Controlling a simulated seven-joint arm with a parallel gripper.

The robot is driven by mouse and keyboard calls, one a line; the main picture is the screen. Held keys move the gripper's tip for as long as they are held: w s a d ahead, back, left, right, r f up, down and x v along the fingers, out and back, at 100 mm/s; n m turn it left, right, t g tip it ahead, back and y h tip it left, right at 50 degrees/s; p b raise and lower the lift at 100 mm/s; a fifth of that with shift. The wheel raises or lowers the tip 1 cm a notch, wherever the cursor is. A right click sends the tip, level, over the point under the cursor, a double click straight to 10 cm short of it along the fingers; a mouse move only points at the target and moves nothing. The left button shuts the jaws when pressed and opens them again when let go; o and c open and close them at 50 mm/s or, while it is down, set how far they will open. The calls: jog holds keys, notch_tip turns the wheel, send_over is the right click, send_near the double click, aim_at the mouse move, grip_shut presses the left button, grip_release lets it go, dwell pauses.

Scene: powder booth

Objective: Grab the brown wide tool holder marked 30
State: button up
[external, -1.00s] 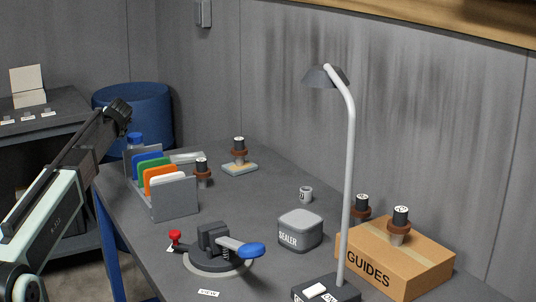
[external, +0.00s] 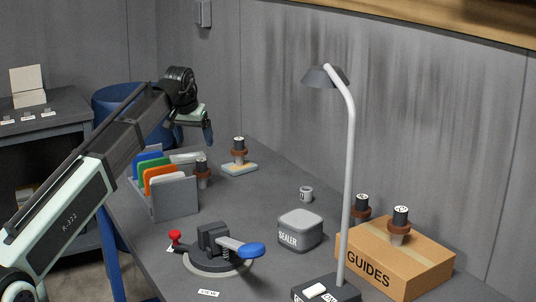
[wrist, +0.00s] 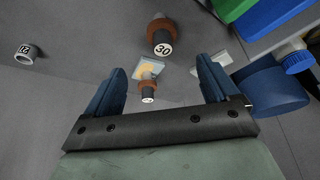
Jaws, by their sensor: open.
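The brown-collared tool holder marked 30 (wrist: 161,36) shows near the top middle of the wrist view, its black top with a white "30" label facing me. In the external view it appears to be the holder (external: 202,174) standing beside the folder rack. My gripper (external: 206,130) is open and empty, above the far left end of the bench. In the wrist view my two blue fingers (wrist: 160,65) are spread apart, with the holder beyond them. A second brown-collared holder (external: 239,151) stands on a small pad; it also shows in the wrist view (wrist: 149,80).
The rack (external: 172,200) of coloured folders stands close by the holder. A lamp (external: 347,180), SEALER box (external: 299,232), small cup (external: 306,194) and clamp device (external: 215,248) stand on the bench.

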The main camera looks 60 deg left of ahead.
aim_at(200, 161)
jog(key=x, duration=1.3)
jog(key=shift+a, duration=0.3)
jog(key=shift+r, duration=0.1)
jog(key=shift+c, duration=0.5)
jog(key=c, duration=1.3)
jog(key=shift+r, duration=0.1)
jog(key=shift+c, duration=0.2)
